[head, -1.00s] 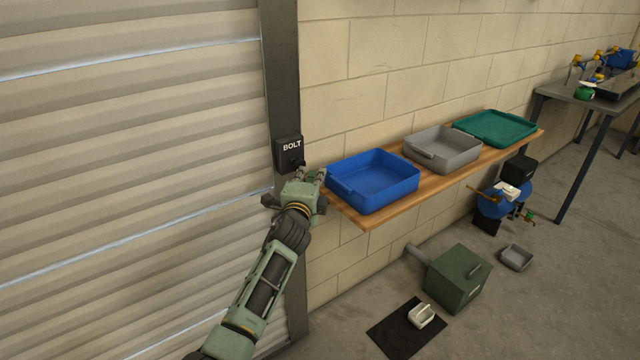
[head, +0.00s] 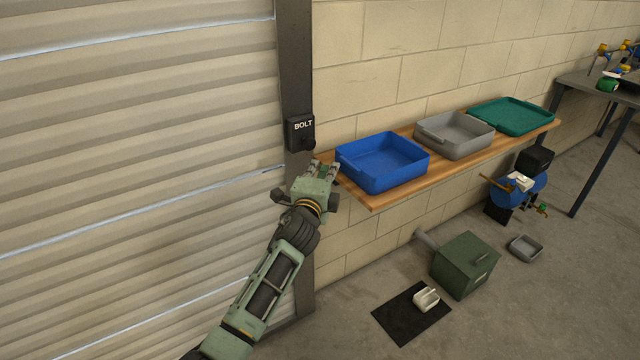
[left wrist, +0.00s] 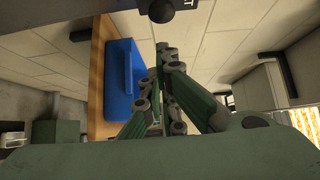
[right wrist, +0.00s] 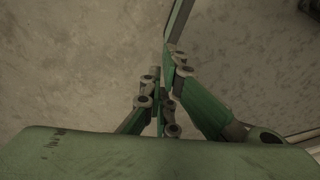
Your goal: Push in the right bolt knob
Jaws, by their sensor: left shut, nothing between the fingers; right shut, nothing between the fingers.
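The right bolt knob (head: 309,144) is a dark round knob on a black box (head: 301,128) marked BOLT, on the dark door post right of the roller shutter. It also shows at the top of the left wrist view (left wrist: 160,10). My left gripper (head: 327,168) is shut and empty, just below and slightly right of the knob, apart from it. In the left wrist view its fingertips (left wrist: 162,48) lie together below the knob. My right gripper (right wrist: 165,70) is shut and empty over bare grey floor in the right wrist view; it is not in the head view.
A wooden shelf (head: 374,202) with blue (head: 382,178), grey (head: 456,152) and green (head: 535,131) bins runs along the block wall, close right of my left gripper. A green box (head: 462,262) and a black mat (head: 399,322) lie on the floor below.

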